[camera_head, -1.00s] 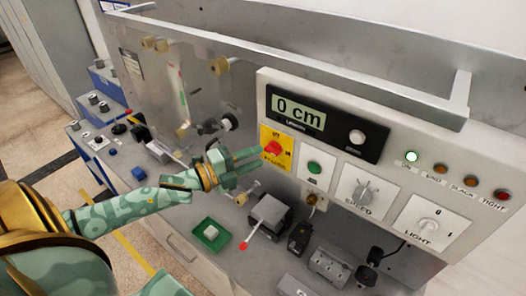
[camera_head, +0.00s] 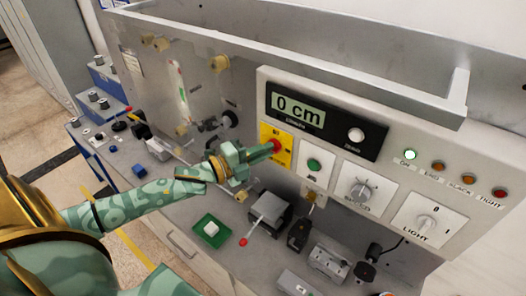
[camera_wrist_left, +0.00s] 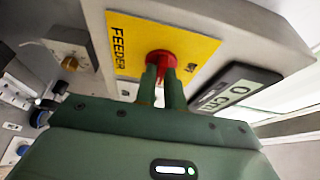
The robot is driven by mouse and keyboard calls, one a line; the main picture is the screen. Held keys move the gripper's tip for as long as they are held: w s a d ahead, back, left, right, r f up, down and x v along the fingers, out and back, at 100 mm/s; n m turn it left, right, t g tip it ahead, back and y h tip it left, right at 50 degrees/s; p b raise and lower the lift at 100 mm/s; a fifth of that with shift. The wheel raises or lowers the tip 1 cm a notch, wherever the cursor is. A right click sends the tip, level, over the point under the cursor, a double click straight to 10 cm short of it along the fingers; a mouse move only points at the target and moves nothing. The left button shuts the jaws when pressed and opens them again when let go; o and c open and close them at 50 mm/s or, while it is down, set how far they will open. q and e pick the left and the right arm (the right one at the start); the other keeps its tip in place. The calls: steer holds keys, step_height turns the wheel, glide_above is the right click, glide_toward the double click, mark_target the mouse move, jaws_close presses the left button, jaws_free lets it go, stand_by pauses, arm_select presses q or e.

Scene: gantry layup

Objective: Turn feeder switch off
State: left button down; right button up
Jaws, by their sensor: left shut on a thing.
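The feeder switch is a red knob on a yellow plate (camera_head: 285,155) at the left end of the white control panel. In the left wrist view the plate (camera_wrist_left: 190,45) reads FEEDER, and the red knob (camera_wrist_left: 161,61) sits between my fingertips. My left gripper (camera_head: 273,147) reaches the knob from the left. It also shows in the left wrist view (camera_wrist_left: 161,72), shut on the red knob. The fingers hide part of the knob, and I cannot read its setting. My right gripper is not in view.
The display (camera_head: 298,108) reads 0 cm. A green button (camera_head: 314,164), a speed dial (camera_head: 361,190) and a light switch (camera_head: 426,224) lie right of the feeder plate. A metal rail runs above.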

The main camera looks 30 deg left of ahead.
arm_select(q)
steer(key=shift+f+n, duration=0.1)
steer(key=shift+n, duration=0.2)
steer(key=n+t+y, duration=0.2)
steer(key=n, duration=0.5)
steer(key=n+t+y+p, duration=0.1)
steer(key=n+t+y, duration=0.1)
steer(key=n, duration=0.5)
steer(key=d+f+n+t+y, duration=0.1)
steer(key=n+t+y, duration=0.1)
steer(key=n, duration=0.5)
steer(key=shift+n+p, duration=0.3)
steer(key=shift+n, duration=0.1)
steer(key=shift+y, duration=0.3)
steer(key=c, duration=1.5)
jaws_free()
